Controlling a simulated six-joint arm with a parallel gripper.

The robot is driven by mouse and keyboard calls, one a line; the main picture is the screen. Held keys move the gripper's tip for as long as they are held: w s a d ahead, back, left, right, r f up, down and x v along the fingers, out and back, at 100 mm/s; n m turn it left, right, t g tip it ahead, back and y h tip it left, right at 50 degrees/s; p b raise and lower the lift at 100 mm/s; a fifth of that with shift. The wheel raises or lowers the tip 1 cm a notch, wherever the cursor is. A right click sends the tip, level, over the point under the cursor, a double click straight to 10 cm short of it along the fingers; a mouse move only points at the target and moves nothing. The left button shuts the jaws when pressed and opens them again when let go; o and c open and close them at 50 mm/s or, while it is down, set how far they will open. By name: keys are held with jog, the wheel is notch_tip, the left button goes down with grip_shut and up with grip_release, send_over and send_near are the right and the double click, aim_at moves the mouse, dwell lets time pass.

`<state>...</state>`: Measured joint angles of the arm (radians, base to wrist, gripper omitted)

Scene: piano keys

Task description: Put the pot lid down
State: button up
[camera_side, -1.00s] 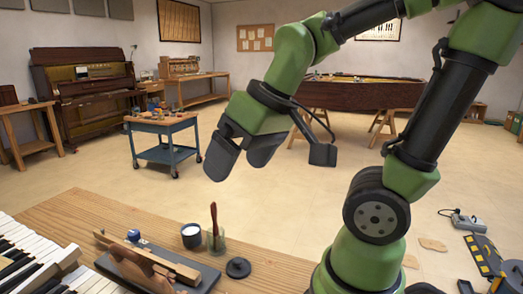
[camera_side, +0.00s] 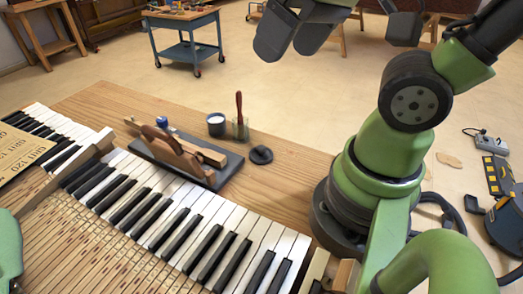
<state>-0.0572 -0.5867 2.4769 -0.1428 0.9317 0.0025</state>
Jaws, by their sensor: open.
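The pot lid (camera_side: 261,155), a small dark disc with a knob, lies on the bare wood of the bench. It is to the right of the small dark pot (camera_side: 216,124), which is uncovered and shows white contents. My gripper (camera_side: 290,48) is at the top of the view, above and apart from the lid. Its two dark fingers are apart with nothing between them. The top of the gripper is cut off by the frame edge.
A glass jar with a red-handled brush (camera_side: 240,122) stands between pot and lid. A dark tray (camera_side: 222,170) with a wooden plane and strip lies to the left. Piano keys (camera_side: 180,215) fill the lower left. Bare bench (camera_side: 290,165) shows right of the lid.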

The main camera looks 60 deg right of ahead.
notch_tip(320, 180, down, 8)
jog(key=w+d+n+g+h, duration=0.2)
jog(key=n+g+h, duration=0.3)
jog(key=n+g, duration=0.1)
jog(key=n+t+h, duration=0.6)
jog(key=n+h, duration=0.3)
jog(key=n, duration=1)
send_near(261, 149)
jog(key=d, duration=0.1)
jog(key=w+d, duration=0.1)
jog(key=d, duration=0.1)
jog(key=shift+w+d+f, duration=0.1)
jog(key=shift+d+f, duration=0.1)
jog(key=shift+f+x, duration=0.25)
jog(key=shift+x, duration=1.55)
jog(key=shift+f+x, duration=0.25)
jog(key=shift+x, duration=1.55)
jog(key=shift+a+n, duration=0.25)
jog(key=shift+n, duration=0.05)
jog(key=c, duration=0.8)
jog(key=shift+o, duration=0.2)
jog(key=shift+r, duration=0.1)
